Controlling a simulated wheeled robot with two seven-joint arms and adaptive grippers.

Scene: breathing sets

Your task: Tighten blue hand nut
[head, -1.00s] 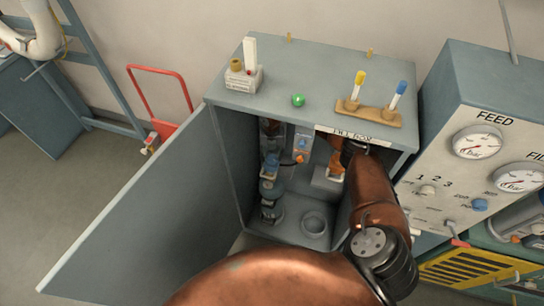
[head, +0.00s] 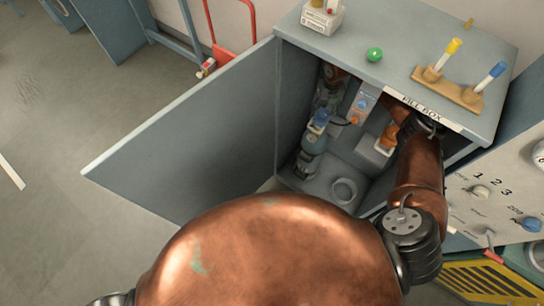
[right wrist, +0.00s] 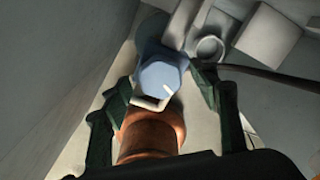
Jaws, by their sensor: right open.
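In the right wrist view a blue hand nut (right wrist: 160,76) with a pale mark lies between the two dark green fingers of my right gripper (right wrist: 166,82). The fingers are spread, one on each side of it; I cannot tell whether either touches. A copper-coloured cylinder (right wrist: 150,135) is in line with the nut, nearer the camera. In the head view a blue part (head: 320,119) shows above a blue-grey fitting inside the open fill box (head: 365,68); it looks like the same nut. My right arm reaches into the box from the right. The box's top edge hides the fingers there. My left gripper is out of view.
The box door (head: 190,130) stands open to the left. A green ball (head: 374,54) and a wooden rack (head: 448,92) with yellow and blue-topped tubes are on top. A gauge panel is close on the right.

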